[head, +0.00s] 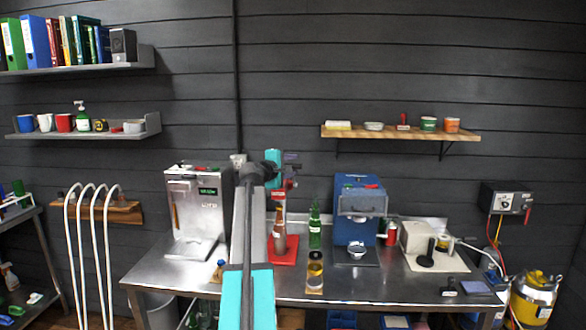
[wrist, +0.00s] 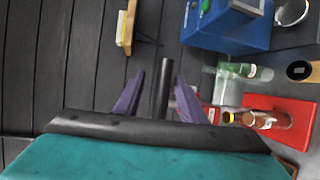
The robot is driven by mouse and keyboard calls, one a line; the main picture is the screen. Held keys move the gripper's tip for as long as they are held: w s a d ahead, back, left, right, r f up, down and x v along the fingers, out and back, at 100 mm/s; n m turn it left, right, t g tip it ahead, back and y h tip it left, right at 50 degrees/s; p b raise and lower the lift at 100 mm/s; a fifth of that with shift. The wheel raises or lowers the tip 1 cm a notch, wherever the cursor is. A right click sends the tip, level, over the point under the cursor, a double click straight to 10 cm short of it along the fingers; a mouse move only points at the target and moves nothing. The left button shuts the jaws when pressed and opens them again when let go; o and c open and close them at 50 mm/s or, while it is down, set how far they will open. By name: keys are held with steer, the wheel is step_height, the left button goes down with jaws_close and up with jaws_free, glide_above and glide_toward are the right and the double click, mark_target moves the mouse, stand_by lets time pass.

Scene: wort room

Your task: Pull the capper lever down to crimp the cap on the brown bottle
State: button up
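The red capper (head: 291,254) stands on the steel bench, partly hidden by my arm in the head view. Its red base (wrist: 262,101) shows at the right of the wrist view. The brown bottle (head: 279,242) stands upright on this base; in the wrist view the bottle (wrist: 268,120) shows a yellow top. My gripper (head: 294,160) is above the capper. In the wrist view its two purple fingers are apart, with a dark bar (wrist: 166,80), apparently the capper lever, between them. Gaps show beside the bar, though contact is hard to judge.
A green bottle (head: 315,232) stands just right of the capper, and a blue machine (head: 360,203) beyond it. A steel machine (head: 191,210) stands to the left. A small amber-coloured jar (head: 315,273) is near the front edge. A wooden shelf (head: 370,132) is on the wall.

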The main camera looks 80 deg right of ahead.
steer(key=shift+w, duration=0.4)
steer(key=shift+a, duration=0.1)
steer(key=shift+w+a+b, duration=0.2)
steer(key=shift+a+b, duration=0.15)
steer(key=shift+a, duration=0.2)
steer(key=b+v, duration=0.4)
steer(key=v, duration=0.8)
steer(key=shift+s+a, duration=0.2)
steer(key=shift+s, duration=0.15)
